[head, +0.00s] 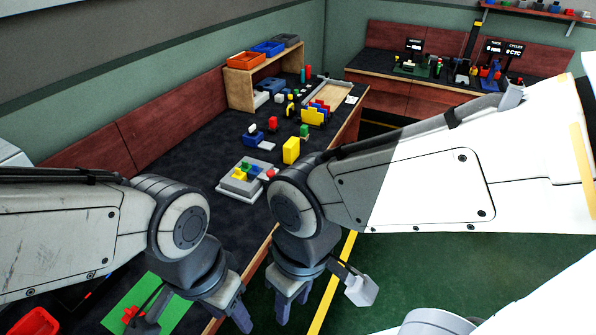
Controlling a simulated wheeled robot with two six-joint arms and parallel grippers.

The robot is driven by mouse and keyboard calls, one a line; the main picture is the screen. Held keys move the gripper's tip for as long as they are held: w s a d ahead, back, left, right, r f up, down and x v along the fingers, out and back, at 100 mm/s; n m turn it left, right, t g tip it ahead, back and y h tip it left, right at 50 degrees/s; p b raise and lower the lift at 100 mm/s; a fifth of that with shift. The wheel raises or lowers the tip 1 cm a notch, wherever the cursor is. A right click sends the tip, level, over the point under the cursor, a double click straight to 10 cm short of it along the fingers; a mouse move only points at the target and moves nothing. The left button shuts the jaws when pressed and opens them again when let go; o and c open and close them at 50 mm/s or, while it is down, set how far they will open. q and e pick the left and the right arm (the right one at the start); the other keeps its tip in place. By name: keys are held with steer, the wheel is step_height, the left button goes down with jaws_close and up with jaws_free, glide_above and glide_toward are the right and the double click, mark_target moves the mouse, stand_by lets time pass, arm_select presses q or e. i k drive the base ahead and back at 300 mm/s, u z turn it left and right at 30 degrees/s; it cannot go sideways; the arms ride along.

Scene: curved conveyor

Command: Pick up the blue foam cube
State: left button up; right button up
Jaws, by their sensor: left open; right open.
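I cannot single out a blue foam cube for certain. A small blue block (257,169) sits among coloured blocks on a grey plate (226,187) on the dark table. A larger blue piece (252,138) with a white part on it lies farther back. My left gripper (230,314) is open and empty near the table's front edge, beside a green mat (178,309). My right gripper (293,304) is open and empty, just past the table edge over the green floor. Neither gripper touches a block.
A yellow block (291,150) stands behind the grey plate. A wooden shelf (239,88) with orange, blue and grey bins stands at the back. A red tray (38,322) is at bottom left. Another bench (389,103) stands at the far right. The table's left middle is clear.

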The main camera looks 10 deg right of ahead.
mark_target(255, 171)
steer(key=z, duration=1.25)
steer(key=i, duration=2.25)
steer(key=u, duration=2.95)
